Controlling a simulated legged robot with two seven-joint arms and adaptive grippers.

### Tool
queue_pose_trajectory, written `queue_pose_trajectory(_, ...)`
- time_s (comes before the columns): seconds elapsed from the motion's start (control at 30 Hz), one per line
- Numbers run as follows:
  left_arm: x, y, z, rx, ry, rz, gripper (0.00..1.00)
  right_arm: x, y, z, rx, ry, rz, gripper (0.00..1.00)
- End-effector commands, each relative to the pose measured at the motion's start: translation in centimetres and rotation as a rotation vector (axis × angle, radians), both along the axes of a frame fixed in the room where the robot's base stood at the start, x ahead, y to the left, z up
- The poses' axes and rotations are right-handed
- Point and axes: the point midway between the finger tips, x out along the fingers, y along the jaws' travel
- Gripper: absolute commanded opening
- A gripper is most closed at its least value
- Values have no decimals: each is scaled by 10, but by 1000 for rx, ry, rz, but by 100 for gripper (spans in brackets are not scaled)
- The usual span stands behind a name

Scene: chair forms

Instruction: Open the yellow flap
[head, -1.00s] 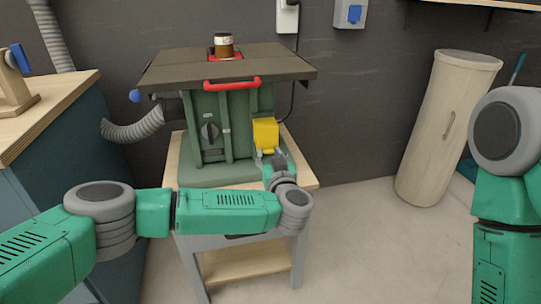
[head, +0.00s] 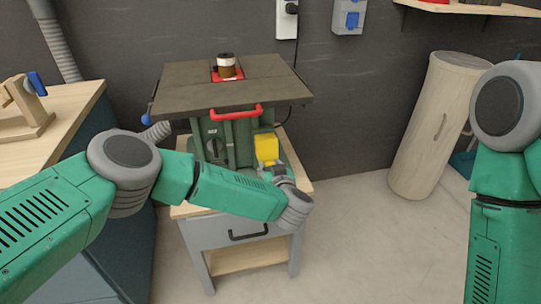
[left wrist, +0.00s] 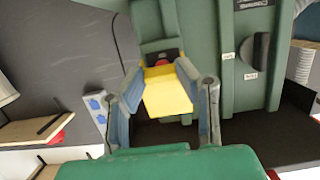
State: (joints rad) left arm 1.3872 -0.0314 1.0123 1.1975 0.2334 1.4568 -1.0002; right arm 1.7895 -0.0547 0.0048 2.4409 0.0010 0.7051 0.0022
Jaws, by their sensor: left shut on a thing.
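The yellow flap (head: 266,147) is on the front of the green machine (head: 238,140), below the right part of its dark table top. My left gripper (head: 273,170) is at the flap's lower side in the head view. In the left wrist view, the two fingers of my left gripper (left wrist: 158,73) stand on either side of the yellow flap (left wrist: 166,95) and are shut on it. A red and dark part (left wrist: 166,58) shows beside one end of the flap. My right gripper is out of view; only the right arm shows.
The machine stands on a wooden-topped cabinet (head: 221,236) with a dark handle. A red handle (head: 236,112) sits at the table top's front edge. A wooden workbench (head: 62,140) is at left, a pale cylinder (head: 436,130) at right.

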Motion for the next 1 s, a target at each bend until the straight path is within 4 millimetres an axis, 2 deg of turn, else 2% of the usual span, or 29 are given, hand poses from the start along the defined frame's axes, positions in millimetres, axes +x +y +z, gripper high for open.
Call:
queue_pose_trajectory(0.03, 0, -2, 10, -7, 16, -3, 0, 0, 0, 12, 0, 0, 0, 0)
queue_pose_trajectory(0.5, -9, -5, 32, -79, 238, -4, 0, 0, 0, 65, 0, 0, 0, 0)
queue_pose_trajectory(0.7, -11, -6, 38, -78, 237, -4, 0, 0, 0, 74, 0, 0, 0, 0)
queue_pose_trajectory(1.0, -11, -6, 44, -78, 230, -3, 0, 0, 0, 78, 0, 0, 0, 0)
